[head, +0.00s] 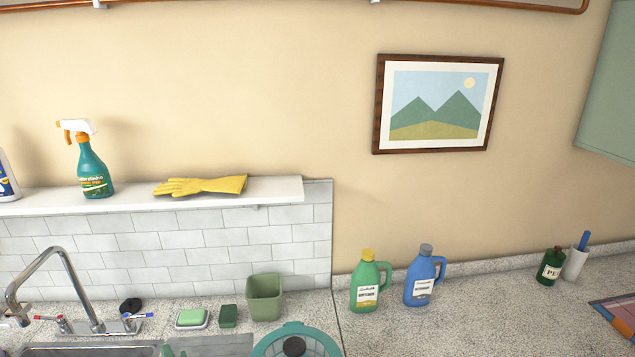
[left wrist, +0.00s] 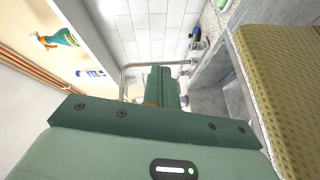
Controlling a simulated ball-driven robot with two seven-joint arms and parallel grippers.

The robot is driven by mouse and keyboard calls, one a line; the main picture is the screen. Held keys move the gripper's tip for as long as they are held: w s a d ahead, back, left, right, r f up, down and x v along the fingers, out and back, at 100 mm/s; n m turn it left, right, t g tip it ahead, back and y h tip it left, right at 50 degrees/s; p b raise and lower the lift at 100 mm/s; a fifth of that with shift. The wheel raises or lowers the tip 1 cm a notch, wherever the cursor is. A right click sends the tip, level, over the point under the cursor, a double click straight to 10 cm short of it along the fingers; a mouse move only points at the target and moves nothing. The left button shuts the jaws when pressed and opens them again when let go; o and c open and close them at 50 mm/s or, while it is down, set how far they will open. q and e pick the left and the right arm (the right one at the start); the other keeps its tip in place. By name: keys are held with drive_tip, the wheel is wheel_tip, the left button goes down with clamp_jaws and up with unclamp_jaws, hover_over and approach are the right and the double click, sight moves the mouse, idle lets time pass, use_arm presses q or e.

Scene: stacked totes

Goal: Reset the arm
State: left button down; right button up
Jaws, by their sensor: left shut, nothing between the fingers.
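My left gripper (left wrist: 162,85) is green and fills the lower middle of the left wrist view. Its fingers are shut together with nothing between them, and the faucet and sink show beyond them. In the head view only a small green tip of the left gripper (head: 172,351) shows at the bottom edge, in front of the sink. My right gripper is in neither view. The chrome faucet (head: 66,283) stands at the left of the head view.
A white shelf (head: 275,188) holds a spray bottle (head: 92,168) and yellow gloves (head: 200,186). A teal round basket (head: 263,345), green cup (head: 264,297), green jug (head: 366,284) and blue jug (head: 421,279) stand on the counter (head: 455,325). Its right middle is clear.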

use_arm(q)
drive_tip(key=s+d+r+m+h, duration=0.1)
drive_tip(key=s+d+m+h, duration=0.4)
drive_tip(key=m, duration=0.6)
drive_tip(key=s+d+r+m+h, duration=0.2)
drive_tip(key=d+m+h, duration=0.45)
drive_tip(key=m, duration=0.35)
drive_tip(key=s+a+r+m+g+y, duration=0.3)
drive_tip(key=s+a+m, duration=0.15)
drive_tip(key=s, duration=0.55)
drive_tip(key=s+a+r+m+g+y, duration=0.3)
drive_tip(key=s+r+m, duration=0.15)
drive_tip(key=s, duration=0.55)
drive_tip(key=s+d+f+g+h+b, duration=0.25)
drive_tip(key=f+b, duration=0.35)
drive_tip(key=f, duration=1.5)
drive_tip(key=s+d+f+g+h+b, duration=0.2)
drive_tip(key=f+b, duration=0.5)
drive_tip(key=f, duration=1.4)
drive_tip(key=s+f+n+g+b, duration=0.1)
drive_tip(key=s+f+b, duration=0.3)
drive_tip(key=s+f, duration=0.5)
drive_tip(key=s+f+n+g+b, duration=0.1)
drive_tip(key=s+f+b, duration=0.4)
drive_tip(key=s+f, duration=0.5)
wheel_tip(320, 180, down, 5)
drive_tip(key=shift+d+f+n+b, duration=0.2)
drive_tip(key=shift+n+b, duration=0.1)
drive_tip(key=shift+n, duration=0.5)
